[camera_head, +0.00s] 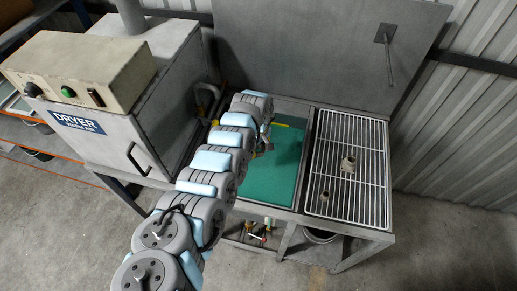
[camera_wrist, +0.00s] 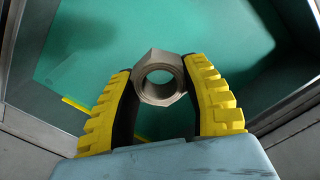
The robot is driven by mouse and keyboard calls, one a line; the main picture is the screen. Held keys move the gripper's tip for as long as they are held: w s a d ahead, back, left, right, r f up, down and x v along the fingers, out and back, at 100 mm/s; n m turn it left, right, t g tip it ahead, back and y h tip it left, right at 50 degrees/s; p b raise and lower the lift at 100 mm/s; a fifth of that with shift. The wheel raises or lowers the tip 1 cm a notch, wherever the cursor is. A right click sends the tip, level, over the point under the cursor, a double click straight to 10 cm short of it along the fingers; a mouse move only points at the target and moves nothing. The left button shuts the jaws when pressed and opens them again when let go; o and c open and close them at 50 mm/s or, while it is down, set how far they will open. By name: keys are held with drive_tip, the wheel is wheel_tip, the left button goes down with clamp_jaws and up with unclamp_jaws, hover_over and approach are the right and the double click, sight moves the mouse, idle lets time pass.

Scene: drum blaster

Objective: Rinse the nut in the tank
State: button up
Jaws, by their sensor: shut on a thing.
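My gripper (camera_wrist: 159,85) is shut on a grey-brown metal nut (camera_wrist: 147,63) in the wrist view. The nut is hexagonal and its hole shows between the two yellow-padded fingers. The tank (camera_head: 269,172) is the green-filled basin left of the grate in the head view, and its green also fills the wrist view behind the nut (camera_wrist: 230,35). My gripper is over the tank; whether the nut touches the liquid I cannot tell. In the head view my arm hides the nut and most of my gripper.
A wire grate (camera_head: 374,185) right of the tank holds a stepped metal part (camera_head: 348,165) and a smaller piece (camera_head: 324,196). A grey dryer (camera_head: 125,125) stands at the left. A raised lid panel (camera_head: 310,50) with a handle stands behind the tank. Much of the grate is clear.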

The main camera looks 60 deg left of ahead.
wheel_tip(320, 180, down, 26)
drive_tip(key=b, duration=2.1)
